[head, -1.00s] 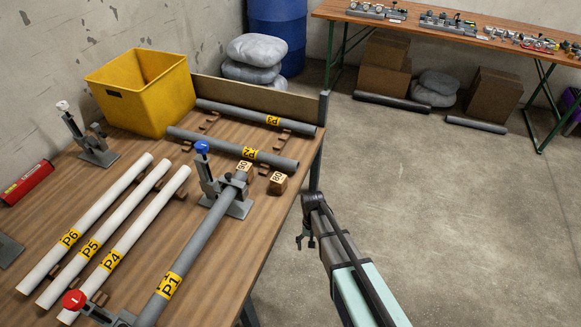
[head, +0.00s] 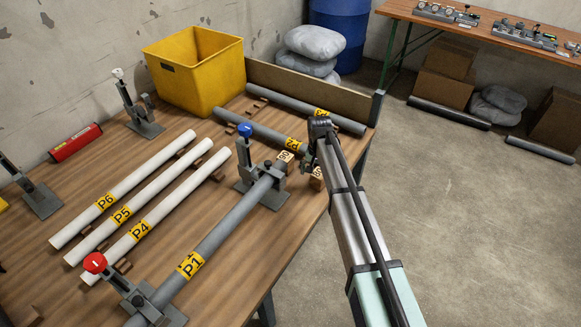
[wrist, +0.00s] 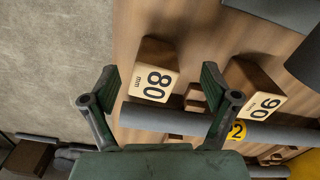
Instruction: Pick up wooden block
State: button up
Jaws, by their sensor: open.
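Two small wooden blocks with pale number faces stand near the table's right edge. The block marked 80 mm (wrist: 152,82) lies in the wrist view between the fingers of my open gripper (wrist: 161,86), and no contact shows. The block marked 90 mm (wrist: 262,98) is right of my right finger there. In the head view the 90 block (head: 286,158) is beside the blue-knobbed clamp, and the 80 block (head: 317,179) is partly hidden by my arm. My fingers are mostly hidden in the head view.
Grey pipe P2 (head: 262,136) lies just behind the blocks. The blue-knobbed clamp (head: 246,178) holds pipe P1 (head: 225,227) close to their left. A yellow bin (head: 203,85) stands at the back. Open floor (head: 455,230) lies to the right.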

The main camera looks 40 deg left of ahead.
aim_at(285, 156)
jog(key=w+a+r+m+b, duration=0.1)
jog(key=w+a+r+m, duration=0.15)
jog(key=a+r, duration=1.15)
jog(key=shift+m, duration=0.25)
jog(key=f, duration=0.6)
jog(key=a+f+p, duration=0.1)
jog(key=f, duration=0.5)
jog(key=s+f+p, duration=0.1)
jog(key=f, duration=0.6)
jog(key=shift+a, duration=0.25)
jog(key=c, duration=1.3)
